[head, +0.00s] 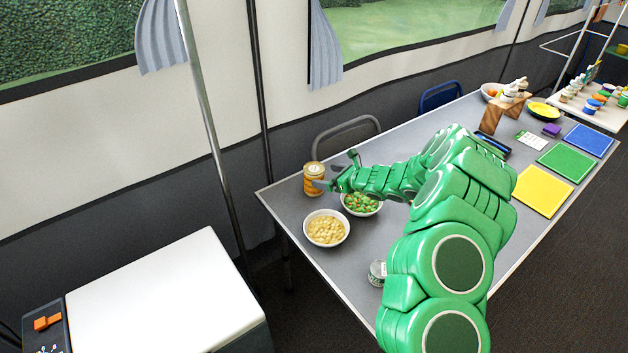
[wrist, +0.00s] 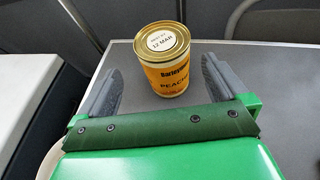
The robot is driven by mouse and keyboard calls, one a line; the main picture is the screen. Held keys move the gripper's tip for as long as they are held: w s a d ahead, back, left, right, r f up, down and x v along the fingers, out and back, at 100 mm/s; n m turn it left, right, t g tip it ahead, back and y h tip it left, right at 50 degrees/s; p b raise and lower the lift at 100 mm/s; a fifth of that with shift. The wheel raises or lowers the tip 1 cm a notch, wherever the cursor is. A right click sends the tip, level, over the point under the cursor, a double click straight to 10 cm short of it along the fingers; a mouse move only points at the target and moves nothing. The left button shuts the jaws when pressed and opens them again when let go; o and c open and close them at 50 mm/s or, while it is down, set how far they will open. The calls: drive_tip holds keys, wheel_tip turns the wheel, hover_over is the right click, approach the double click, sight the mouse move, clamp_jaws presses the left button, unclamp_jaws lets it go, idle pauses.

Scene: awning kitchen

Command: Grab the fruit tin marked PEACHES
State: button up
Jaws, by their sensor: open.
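The fruit tin (head: 314,178) stands upright near the far left corner of the grey table. In the wrist view the tin (wrist: 167,75) has an orange label reading PEACH, partly cut off at the side, and a white lid sticker reading 12 MAR. My gripper (head: 322,178) is at the tin's right side in the head view. In the wrist view my gripper (wrist: 161,82) is open, with one grey finger left of the tin and one right of it. The tin's lower back is hidden.
A bowl of pale chunks (head: 326,229) and a bowl of green and orange pieces (head: 361,203) stand close to the tin. Another can (head: 377,272) stands near the front edge, partly behind my arm. Yellow, green and blue mats (head: 542,191) lie to the right.

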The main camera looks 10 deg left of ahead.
sight(320, 171)
drive_tip(key=shift+w+x, duration=0.1)
drive_tip(key=shift+x, duration=1.75)
drive_tip(key=shift+w+x, duration=0.15)
drive_tip(key=shift+x, duration=1.7)
drive_tip(key=shift+d+r, duration=0.1)
drive_tip(key=shift+r, duration=0.05)
drive_tip(key=c, duration=1.3)
drive_tip(key=shift+r, duration=0.1)
drive_tip(key=shift+r, duration=0.5)
wheel_tip(320, 171, up, 2)
drive_tip(key=shift+r, duration=0.2)
drive_tip(key=shift+s+d+r, duration=0.75)
drive_tip(key=shift+s+r, duration=0.8)
drive_tip(key=shift+s, duration=0.65)
drive_tip(key=shift+s+d+r, duration=0.8)
drive_tip(key=shift+s+r, duration=0.75)
drive_tip(key=shift+s, duration=0.65)
drive_tip(key=shift+s+d+r, duration=0.75)
drive_tip(key=shift+s+r, duration=0.85)
drive_tip(key=shift+s, duration=0.65)
